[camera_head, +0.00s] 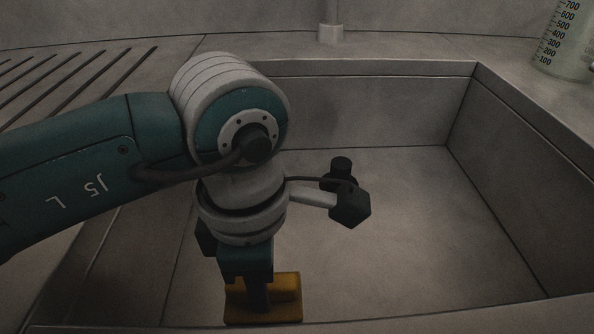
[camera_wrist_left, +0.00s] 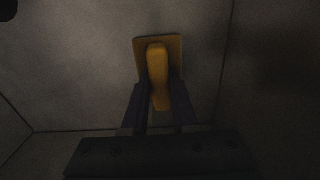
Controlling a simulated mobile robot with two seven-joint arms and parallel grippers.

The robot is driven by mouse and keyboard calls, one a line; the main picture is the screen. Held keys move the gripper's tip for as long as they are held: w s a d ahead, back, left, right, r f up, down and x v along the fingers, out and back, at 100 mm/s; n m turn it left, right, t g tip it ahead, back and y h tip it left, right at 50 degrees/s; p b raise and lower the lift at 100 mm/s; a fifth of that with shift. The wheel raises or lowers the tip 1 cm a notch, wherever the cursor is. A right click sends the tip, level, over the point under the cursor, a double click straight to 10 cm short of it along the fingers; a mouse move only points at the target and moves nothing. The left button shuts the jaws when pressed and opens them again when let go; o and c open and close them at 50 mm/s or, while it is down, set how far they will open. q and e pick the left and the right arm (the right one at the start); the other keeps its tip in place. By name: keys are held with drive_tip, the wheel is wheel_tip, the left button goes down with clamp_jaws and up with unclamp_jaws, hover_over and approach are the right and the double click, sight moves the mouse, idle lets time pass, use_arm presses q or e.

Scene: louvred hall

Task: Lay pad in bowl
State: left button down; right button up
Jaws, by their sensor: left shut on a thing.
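The pad (camera_head: 286,284) is a yellow-orange block with a flat base and a raised grip along its middle. It is low inside the bowl (camera_head: 400,230), a grey rectangular sink basin, near its front wall. My left gripper (camera_head: 258,292) points down and is shut on the raised grip. In the left wrist view the pad (camera_wrist_left: 173,47) shows between the two fingers (camera_wrist_left: 159,90), with the basin floor around it. I cannot tell whether the base touches the floor. My right gripper is not in view.
A clear measuring jug (camera_head: 565,45) with printed numbers stands on the rim at the back right. A grooved drainboard (camera_head: 50,75) lies at the left, and a grey post (camera_head: 331,30) stands behind the basin. The basin floor right of my arm is clear.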

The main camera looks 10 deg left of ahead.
use_arm(q)
drive_tip(key=shift+f, duration=0.15)
drive_tip(key=c, duration=0.7)
unclamp_jaws()
drive_tip(key=shift+r, duration=0.6)
wheel_tip(320, 180, up, 11)
drive_tip(key=p, duration=0.3)
drive_tip(key=shift+r, duration=0.1)
